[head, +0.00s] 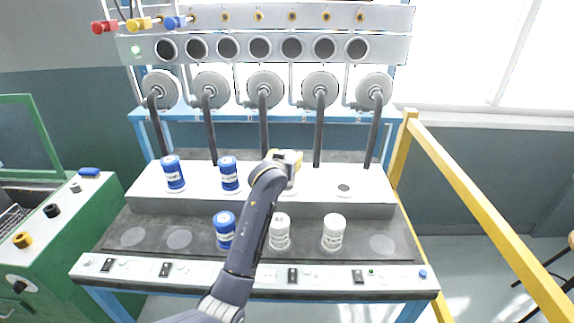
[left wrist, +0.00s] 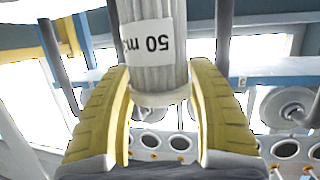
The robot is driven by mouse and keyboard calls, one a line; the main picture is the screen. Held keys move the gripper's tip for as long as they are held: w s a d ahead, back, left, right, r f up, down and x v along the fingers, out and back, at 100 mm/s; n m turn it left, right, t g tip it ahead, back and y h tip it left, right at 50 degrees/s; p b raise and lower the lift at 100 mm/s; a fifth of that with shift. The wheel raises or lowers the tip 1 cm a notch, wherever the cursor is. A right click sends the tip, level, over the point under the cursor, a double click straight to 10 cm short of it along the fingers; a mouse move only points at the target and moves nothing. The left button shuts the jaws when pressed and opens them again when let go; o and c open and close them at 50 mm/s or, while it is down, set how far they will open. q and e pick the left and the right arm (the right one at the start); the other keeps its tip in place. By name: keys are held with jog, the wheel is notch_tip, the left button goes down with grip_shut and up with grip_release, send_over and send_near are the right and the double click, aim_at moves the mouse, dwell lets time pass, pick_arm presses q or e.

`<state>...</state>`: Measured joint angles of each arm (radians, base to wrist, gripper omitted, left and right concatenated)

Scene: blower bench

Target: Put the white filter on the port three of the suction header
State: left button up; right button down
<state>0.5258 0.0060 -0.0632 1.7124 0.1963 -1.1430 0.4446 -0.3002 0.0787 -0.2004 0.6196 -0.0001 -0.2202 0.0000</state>
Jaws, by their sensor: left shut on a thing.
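My left gripper (head: 285,158), with yellow fingers, is over the third place from the left on the white suction header (head: 365,203). It is shut on a white filter (head: 291,187), mostly hidden behind the gripper and arm in the head view. In the left wrist view, the yellow fingers (left wrist: 160,110) are on either side of the ribbed white filter (left wrist: 172,72), whose label reads "50 m". The filter looks upright at the third port; I cannot tell whether it touches it. The port itself is hidden. My right gripper is not in view.
Two blue filters (head: 173,174) (head: 229,174) stand on the header's left ports. The rightmost port (head: 343,188) is bare. On the dark front mat stand a blue filter (head: 224,231) and two white ones (head: 279,233) (head: 333,233). Dark hoses (head: 320,125) hang behind the header.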

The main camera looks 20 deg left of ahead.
pick_arm(q)
jog(key=shift+f, duration=1.35)
jog(key=shift+f, duration=0.1)
jog(key=o, duration=1.3)
jog(key=v, duration=1.2)
